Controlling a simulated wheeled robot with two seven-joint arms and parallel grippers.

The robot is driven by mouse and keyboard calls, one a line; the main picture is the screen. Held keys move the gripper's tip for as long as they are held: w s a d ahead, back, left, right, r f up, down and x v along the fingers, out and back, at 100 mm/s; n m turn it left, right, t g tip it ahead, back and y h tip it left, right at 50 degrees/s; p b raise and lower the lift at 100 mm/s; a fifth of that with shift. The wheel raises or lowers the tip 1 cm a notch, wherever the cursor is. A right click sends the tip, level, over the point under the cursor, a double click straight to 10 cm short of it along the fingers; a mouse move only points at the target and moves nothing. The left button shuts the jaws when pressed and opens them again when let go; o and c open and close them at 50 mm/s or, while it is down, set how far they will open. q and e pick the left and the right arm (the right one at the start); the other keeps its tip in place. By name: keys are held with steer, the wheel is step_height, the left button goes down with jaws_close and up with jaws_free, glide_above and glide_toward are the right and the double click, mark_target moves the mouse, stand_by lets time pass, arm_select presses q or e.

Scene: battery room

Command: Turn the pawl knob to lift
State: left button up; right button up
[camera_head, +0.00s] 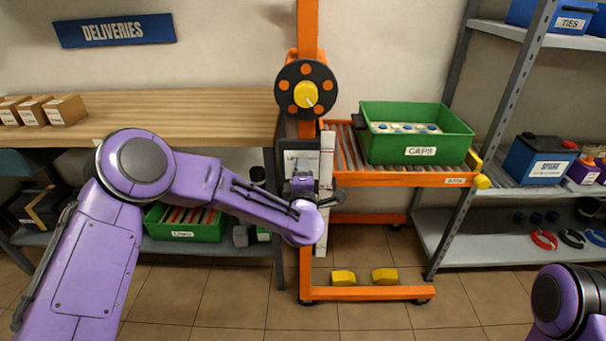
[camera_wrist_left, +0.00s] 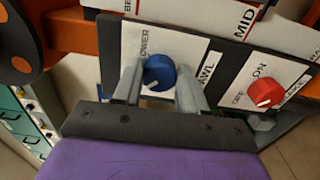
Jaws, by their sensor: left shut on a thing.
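The blue pawl knob (camera_wrist_left: 160,74) is on a white label panel in the left wrist view, with "LOWER" and part of "PAWL" readable. My left gripper (camera_wrist_left: 159,84) has one finger on each side of the knob and is shut on it. A pale mark shows on the knob's lower left side. In the head view my left gripper (camera_head: 303,172) is at the front of the orange lift's post, and it hides the knob there. My right gripper is out of view.
A red knob (camera_wrist_left: 265,93) marked ON and OFF sits right of the blue one. The lift's black handwheel (camera_head: 306,90) is above my gripper. A green CAPS crate (camera_head: 418,150) stands on the orange roller platform (camera_head: 400,180). A wooden table (camera_head: 190,115) is at left.

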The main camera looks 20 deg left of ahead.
arm_select(q)
steer(key=shift+f, duration=0.1)
steer(key=o, duration=1.1)
steer(key=shift+c, duration=0.2)
steer(key=v, duration=1)
steer(key=shift+s+b, duration=0.35)
steer(key=shift+b, duration=0.05)
